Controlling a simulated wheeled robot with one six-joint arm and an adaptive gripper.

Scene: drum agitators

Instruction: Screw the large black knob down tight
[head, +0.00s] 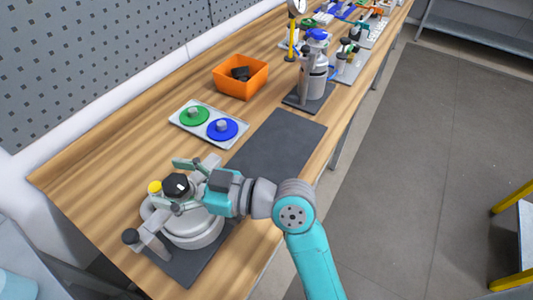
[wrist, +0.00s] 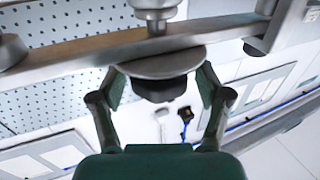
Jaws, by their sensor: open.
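The large black knob (head: 176,185) sits on top of the pale grey drum agitator (head: 192,232) at the lower left of the head view. In the wrist view the dark knob (wrist: 165,88) shows against a grey round disc (wrist: 160,63) on a metal bar (wrist: 90,52). My gripper (head: 181,186) is open, with one finger on each side of the knob. In the wrist view the fingers of my gripper (wrist: 161,82) stand either side of the disc and knob. I cannot tell whether they touch. My gripper partly hides the agitator's top.
A smaller black knob (head: 130,236) and a yellow cap (head: 154,187) are close to my gripper. A tray (head: 211,125) holds green and blue discs. An orange bin (head: 240,77) and another agitator (head: 313,75) stand farther back. The dark mat (head: 278,142) is clear.

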